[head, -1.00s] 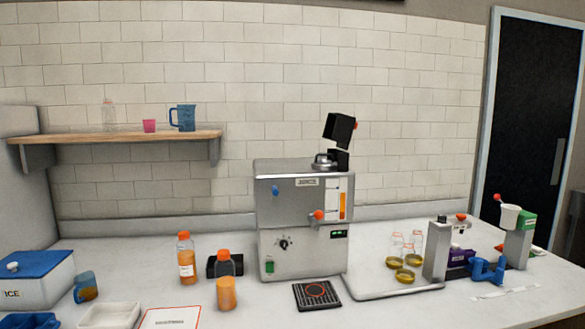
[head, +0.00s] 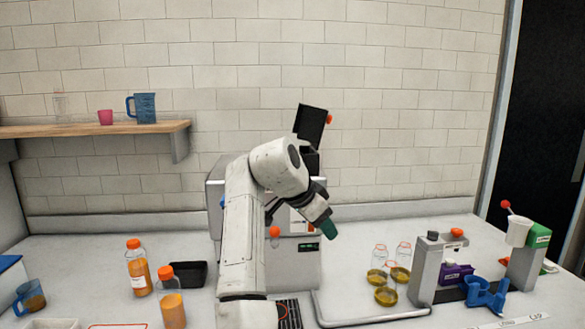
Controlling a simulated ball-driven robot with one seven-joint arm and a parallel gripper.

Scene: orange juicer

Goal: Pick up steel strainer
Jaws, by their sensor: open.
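The steel juicer (head: 305,268) stands on the counter at the middle, with its black lid (head: 311,124) raised at the top. I cannot make out the steel strainer now. My arm covers most of the juicer's top, where a round steel part showed earlier; I cannot tell whether that part is the strainer. My gripper (head: 328,228) hangs in front of the juicer's right side, tilted down, with a green fingertip showing. It is open, and I see nothing held in it.
Orange-capped bottles (head: 139,270) and a black tray (head: 188,274) stand left of the juicer. Yellow-lidded or yellow-filled glass jars (head: 385,296) and a grey capping stand (head: 424,270) are on the right. A wooden shelf (head: 90,131) hangs at the left.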

